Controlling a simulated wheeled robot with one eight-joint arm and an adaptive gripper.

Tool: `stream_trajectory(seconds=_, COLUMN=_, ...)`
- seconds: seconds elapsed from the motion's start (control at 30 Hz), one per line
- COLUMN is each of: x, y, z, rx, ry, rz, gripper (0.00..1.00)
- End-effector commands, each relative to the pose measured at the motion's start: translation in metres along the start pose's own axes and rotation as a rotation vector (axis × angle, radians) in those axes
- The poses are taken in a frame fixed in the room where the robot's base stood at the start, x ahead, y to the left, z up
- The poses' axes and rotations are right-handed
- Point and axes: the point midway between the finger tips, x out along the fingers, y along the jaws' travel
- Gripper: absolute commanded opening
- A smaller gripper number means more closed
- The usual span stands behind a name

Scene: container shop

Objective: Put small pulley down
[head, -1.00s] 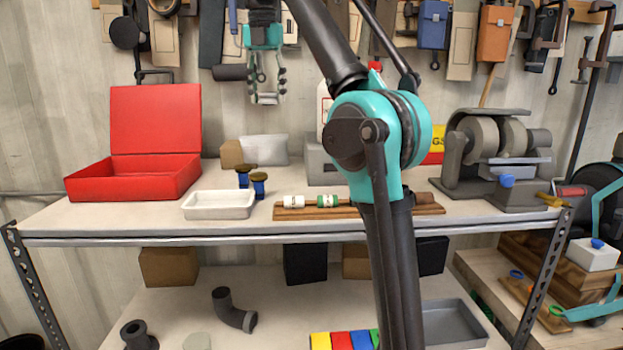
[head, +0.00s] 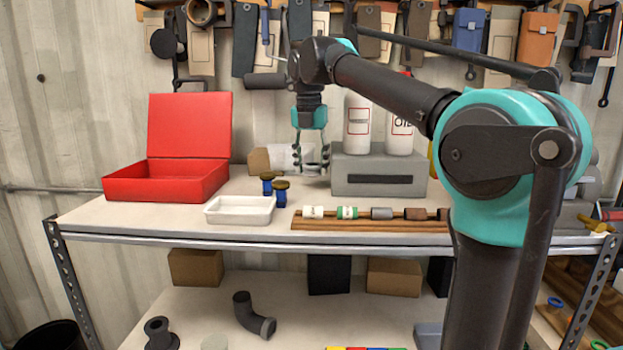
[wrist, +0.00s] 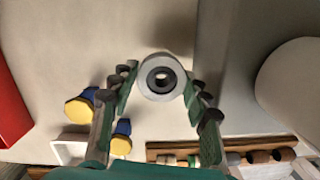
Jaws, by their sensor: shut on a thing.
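My gripper (head: 312,168) is above the back part of the workbench, left of the grey box, with its fingers pointing down. In the wrist view its fingers (wrist: 161,88) are shut on the small pulley (wrist: 150,92), a pale grey ring with a dark centre hole. The pulley is held between the fingertips over the pale bench top (head: 150,221). Whether it touches the surface cannot be told. In the head view the pulley is hard to make out between the fingers.
A grey box (head: 350,178) with white bottles stands close right of the gripper. Two blue pieces with yellowish tops (head: 280,194), a white tray (head: 213,217) and a wooden rack (head: 370,225) with several rollers lie in front. An open red case (head: 165,182) stands left.

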Motion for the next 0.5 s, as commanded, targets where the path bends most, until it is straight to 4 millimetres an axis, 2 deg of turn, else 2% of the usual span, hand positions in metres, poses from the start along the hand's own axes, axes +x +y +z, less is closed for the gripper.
stream_trajectory(seconds=0.3, x=0.036, y=0.0, z=-0.005, rx=0.0, ry=0.0, rz=0.0, gripper=0.14)
stream_trajectory(seconds=0.5, x=0.038, y=0.0, z=-0.005, rx=0.0, ry=0.0, rz=0.0, gripper=0.14)
